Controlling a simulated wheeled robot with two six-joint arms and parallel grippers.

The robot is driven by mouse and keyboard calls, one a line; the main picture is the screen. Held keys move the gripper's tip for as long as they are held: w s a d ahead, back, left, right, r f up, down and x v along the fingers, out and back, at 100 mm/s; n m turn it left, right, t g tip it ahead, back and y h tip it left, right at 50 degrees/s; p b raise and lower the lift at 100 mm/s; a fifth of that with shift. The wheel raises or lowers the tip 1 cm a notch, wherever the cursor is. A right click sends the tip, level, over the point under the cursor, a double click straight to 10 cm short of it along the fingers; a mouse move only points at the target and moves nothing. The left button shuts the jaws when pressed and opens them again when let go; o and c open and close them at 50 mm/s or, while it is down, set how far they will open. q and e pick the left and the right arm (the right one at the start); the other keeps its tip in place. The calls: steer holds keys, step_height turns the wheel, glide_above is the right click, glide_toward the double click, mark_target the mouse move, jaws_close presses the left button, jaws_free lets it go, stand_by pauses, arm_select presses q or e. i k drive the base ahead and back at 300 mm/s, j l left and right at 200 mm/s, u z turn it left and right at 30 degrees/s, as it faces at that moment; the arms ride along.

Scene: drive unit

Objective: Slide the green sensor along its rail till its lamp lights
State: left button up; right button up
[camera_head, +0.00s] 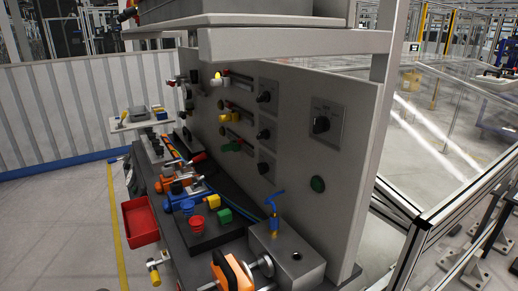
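The green sensor (230,146) sits at the left, lower part of the lowest of three short slanted rails on the grey upright panel (345,120). Its rail (240,136) runs up and to the left behind it, partly hidden by its body. I cannot make out a lit lamp on the green sensor at this size. A yellow sensor (225,117) is on the middle rail, and a pale sensor with a bright yellow spot (216,80) is on the top rail. Neither of my grippers shows in the head view.
Black knobs (264,133) and a larger rotary switch (321,124) stand right of the rails. Below, a dark bench carries coloured fittings (198,222) and a grey block (287,255) with a blue-handled valve. A red bin (140,221) hangs left. Glass fencing (440,130) stands right.

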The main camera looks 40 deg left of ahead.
mark_target(234, 146)
steer(key=j+z, duration=0.1)
steer(key=j, duration=0.35)
steer(key=k+j+z, duration=0.1)
steer(key=j, duration=0.4)
steer(key=k+j, duration=0.1)
steer(key=j, duration=0.35)
steer(key=j+z, duration=0.15)
steer(key=j, duration=0.3)
steer(key=k, duration=0.05)
